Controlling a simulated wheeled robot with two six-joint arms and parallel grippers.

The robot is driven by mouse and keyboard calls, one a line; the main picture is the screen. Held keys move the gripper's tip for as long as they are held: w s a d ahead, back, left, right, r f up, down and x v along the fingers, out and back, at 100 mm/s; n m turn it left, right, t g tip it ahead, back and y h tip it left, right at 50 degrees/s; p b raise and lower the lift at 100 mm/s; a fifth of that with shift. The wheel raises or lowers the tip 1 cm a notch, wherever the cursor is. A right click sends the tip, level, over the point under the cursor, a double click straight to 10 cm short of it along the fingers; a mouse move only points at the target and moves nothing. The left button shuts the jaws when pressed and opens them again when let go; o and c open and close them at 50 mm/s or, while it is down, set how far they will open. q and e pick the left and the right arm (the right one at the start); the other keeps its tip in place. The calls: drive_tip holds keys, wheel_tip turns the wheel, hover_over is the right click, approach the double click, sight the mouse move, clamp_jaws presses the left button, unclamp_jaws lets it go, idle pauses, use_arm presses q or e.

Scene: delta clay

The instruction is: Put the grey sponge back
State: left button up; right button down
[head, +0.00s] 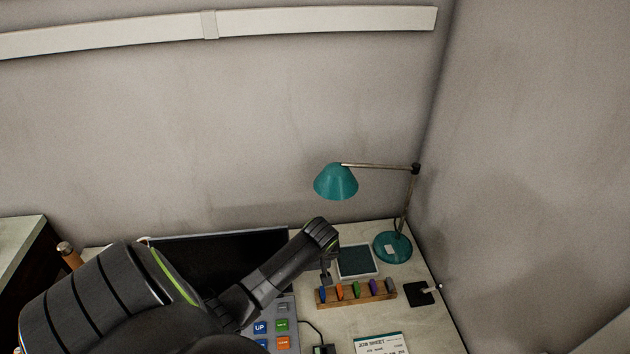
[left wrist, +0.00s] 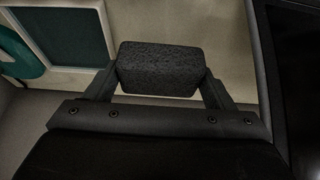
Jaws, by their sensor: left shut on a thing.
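My left gripper (head: 326,272) reaches over the desk, just left of a light-framed tray with a dark green surface (head: 357,261). In the left wrist view the gripper (left wrist: 160,80) is shut on the grey sponge (left wrist: 160,68), a dark, rough block with rounded edges held between both fingers. The tray also shows in that view (left wrist: 74,32), behind and left of the sponge. In the head view I cannot make out the sponge apart from the gripper. My right gripper is not in view.
A wooden rack (head: 358,299) with several coloured pieces stands in front of the tray. A teal lamp (head: 393,247) stands to its right, its shade overhanging. A dark screen (head: 222,261) and a button panel (head: 271,329) lie left. A card (head: 381,344) lies at the front.

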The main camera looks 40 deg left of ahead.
sight(315, 265)
use_arm(q)
wheel_tip(315, 265, down, 3)
drive_tip(key=shift+r, duration=0.1)
drive_tip(key=shift+w+a+f+p, duration=0.15)
drive_tip(key=shift+f+p, duration=0.15)
drive_tip(key=shift+f, duration=0.35)
drive_tip(key=shift+f, duration=0.15)
drive_tip(key=o, duration=0.8)
drive_tip(key=shift+o, duration=0.2)
drive_tip(key=v, duration=1.2)
